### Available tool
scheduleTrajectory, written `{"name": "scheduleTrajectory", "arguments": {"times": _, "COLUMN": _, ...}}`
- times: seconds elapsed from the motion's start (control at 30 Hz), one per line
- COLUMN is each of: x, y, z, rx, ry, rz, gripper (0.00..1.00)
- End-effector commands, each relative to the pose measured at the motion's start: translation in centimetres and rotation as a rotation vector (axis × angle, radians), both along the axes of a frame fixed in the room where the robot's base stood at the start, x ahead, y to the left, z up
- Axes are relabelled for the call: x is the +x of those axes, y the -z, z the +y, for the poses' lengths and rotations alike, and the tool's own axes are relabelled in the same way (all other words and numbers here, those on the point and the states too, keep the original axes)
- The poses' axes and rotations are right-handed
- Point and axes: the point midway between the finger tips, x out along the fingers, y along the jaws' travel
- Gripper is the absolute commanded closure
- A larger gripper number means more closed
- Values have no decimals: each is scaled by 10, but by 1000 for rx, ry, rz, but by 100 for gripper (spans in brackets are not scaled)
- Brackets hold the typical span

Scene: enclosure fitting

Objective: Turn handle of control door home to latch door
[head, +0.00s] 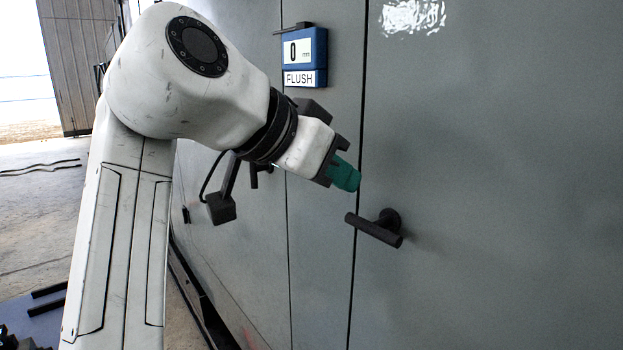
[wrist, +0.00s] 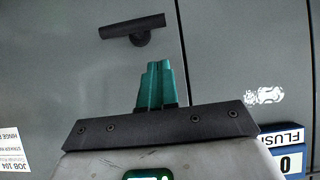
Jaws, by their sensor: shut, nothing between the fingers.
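The black lever handle (head: 375,230) sits on the large grey door panel (head: 480,190), its bar lying roughly crosswise to the vertical seam, one end close to that seam. In the wrist view the handle (wrist: 132,27) lies beyond my fingertips, a little to their left, its bar nearly level. My gripper (head: 347,178) has green fingers shut together with nothing between them. It is up and left of the handle in the head view and apart from it. The fingers also show in the wrist view (wrist: 156,75). Which panel is the control door is not marked clearly.
A blue display (head: 304,55) reading 0 mm and FLUSH is mounted on the narrow panel left of the seam. A white printed label (wrist: 15,148) is on the panel. Space around the handle is clear.

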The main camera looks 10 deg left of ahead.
Motion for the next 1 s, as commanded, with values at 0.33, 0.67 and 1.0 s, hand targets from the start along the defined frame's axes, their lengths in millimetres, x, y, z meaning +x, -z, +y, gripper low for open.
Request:
{"name": "scheduleTrajectory", "arguments": {"times": 0.33, "x": 7, "y": 37, "z": -5, "rx": 0, "ry": -1, "rz": 0, "gripper": 100}}
{"name": "scheduleTrajectory", "arguments": {"times": 0.67, "x": 8, "y": 41, "z": -6, "rx": 0, "ry": 0, "rz": 0, "gripper": 100}}
{"name": "scheduleTrajectory", "arguments": {"times": 1.0, "x": 14, "y": 39, "z": -7, "rx": -2, "ry": 0, "rz": 0, "gripper": 100}}
